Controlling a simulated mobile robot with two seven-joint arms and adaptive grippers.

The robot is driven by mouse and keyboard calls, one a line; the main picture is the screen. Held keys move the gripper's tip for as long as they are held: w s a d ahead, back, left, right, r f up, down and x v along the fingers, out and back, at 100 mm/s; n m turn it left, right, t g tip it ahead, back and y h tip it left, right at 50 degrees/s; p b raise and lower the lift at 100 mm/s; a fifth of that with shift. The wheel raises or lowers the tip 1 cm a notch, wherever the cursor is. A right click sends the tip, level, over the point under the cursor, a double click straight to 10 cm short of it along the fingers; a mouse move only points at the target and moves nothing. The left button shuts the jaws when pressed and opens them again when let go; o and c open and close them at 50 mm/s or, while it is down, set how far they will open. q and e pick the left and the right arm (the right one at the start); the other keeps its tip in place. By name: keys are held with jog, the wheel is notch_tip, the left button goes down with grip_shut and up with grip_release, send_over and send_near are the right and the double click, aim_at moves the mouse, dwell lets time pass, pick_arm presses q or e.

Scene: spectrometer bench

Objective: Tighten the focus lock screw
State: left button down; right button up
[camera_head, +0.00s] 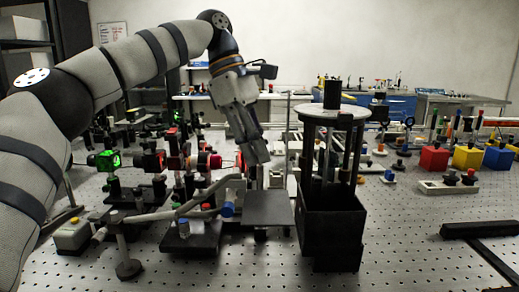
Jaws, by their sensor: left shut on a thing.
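My left gripper (254,158) reaches down from the arm at upper left, its fingers pointing down at the row of optics in the middle of the bench. It is shut on a small part, which I take to be the focus lock screw; the fingers hide it. The fingertips are just right of a red-ringed optic mount (208,161) on a post. I cannot tell how far the screw is turned. My right gripper is not in view.
A black cage with a round top (333,112) stands close right of the gripper. A flat grey plate (267,207) is below it. Red (434,158), yellow (467,158) and blue (499,159) boxes stand at right.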

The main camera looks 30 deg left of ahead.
pick_arm(q)
jog(key=shift+w+m+g+b, duration=0.1)
jog(key=shift+m+g+b, duration=0.45)
jog(key=shift+m, duration=1.35)
jog(key=shift+m+g, duration=0.25)
jog(key=shift+m, duration=0.05)
jog(key=c, duration=1.6)
grip_release()
